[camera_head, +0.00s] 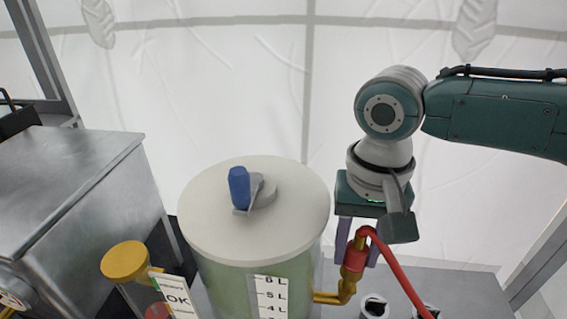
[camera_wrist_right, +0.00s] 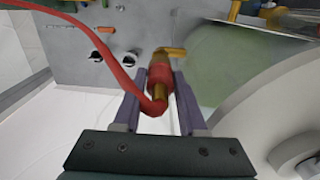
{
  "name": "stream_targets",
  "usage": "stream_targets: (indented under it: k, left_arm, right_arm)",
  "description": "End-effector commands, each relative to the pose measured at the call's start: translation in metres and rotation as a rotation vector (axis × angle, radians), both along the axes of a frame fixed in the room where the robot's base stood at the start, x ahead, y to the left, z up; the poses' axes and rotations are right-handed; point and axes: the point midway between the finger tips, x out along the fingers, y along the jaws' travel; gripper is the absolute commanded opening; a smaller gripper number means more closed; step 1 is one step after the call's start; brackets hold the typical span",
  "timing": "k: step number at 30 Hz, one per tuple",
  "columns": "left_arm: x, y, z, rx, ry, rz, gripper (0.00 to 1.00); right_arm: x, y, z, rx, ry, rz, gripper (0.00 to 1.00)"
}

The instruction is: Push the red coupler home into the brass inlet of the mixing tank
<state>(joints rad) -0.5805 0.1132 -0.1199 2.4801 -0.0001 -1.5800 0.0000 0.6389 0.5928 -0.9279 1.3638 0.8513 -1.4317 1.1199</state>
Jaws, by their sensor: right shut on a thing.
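The red coupler (camera_head: 354,259) is upright between the fingers of my right gripper (camera_head: 357,243), which is shut on it; it also shows in the right wrist view (camera_wrist_right: 161,78). A red hose (camera_head: 392,264) bends over from the brass piece at its top. The brass inlet (camera_head: 346,290) is an elbow on the right side of the mixing tank (camera_head: 225,284), turned upward directly below the coupler. The coupler's lower end meets or nearly meets the inlet; I cannot tell how deep it sits. My left gripper is not in view.
The tank has a pale lid (camera_head: 215,228) with a blue handle (camera_head: 239,188) and a litre scale. Two round ports (camera_head: 374,306) lie right of the inlet. A metal cabinet (camera_head: 70,180) is far left.

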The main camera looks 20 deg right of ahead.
Motion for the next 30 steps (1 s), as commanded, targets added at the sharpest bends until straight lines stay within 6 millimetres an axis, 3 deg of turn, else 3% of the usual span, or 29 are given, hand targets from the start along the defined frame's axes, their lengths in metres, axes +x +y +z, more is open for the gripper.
stream_targets:
  k: [30]
  left_arm:
    - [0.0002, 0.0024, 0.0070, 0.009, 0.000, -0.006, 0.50]
  right_arm:
    - [-0.0002, 0.0003, 0.0001, 0.001, 0.001, 0.000, 0.00]
